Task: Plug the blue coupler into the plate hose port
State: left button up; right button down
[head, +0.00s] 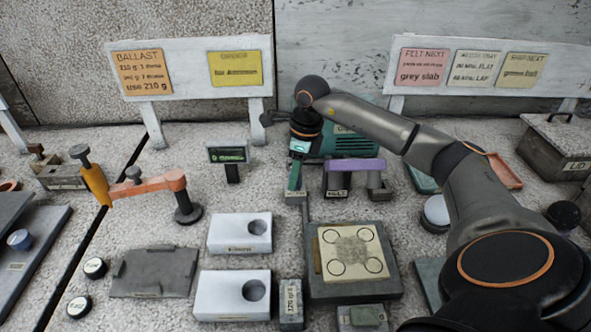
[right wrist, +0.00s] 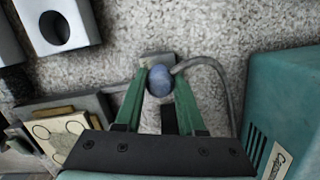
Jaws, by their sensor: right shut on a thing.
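My right gripper (head: 295,182) has green fingers and points down behind the plate in the head view. In the right wrist view its fingertips (right wrist: 160,82) are shut on the rounded blue coupler (right wrist: 160,78). A grey hose (right wrist: 215,68) curves away from beside the coupler. A small grey block (right wrist: 157,59) is right by the coupler; I cannot tell whether they touch. The dark grey plate (head: 317,291) has a pale top with several circles and also shows in the right wrist view (right wrist: 95,104). Its hose port cannot be made out. My left gripper is not in view.
A teal machine (head: 352,141) stands behind, close to my right gripper (right wrist: 285,110). A purple-topped bracket (head: 355,165) is just right of the fingers. White blocks with round holes (head: 232,233) lie left of the plate. An orange arm on a stand (head: 150,187) is farther left.

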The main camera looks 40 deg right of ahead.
jog(key=shift+f, duration=0.5)
jog(key=shift+c, duration=2.1)
grip_release()
jog(key=shift+r, duration=0.15)
jog(key=shift+r+p, duration=1.5)
jog(key=shift+r, duration=0.45)
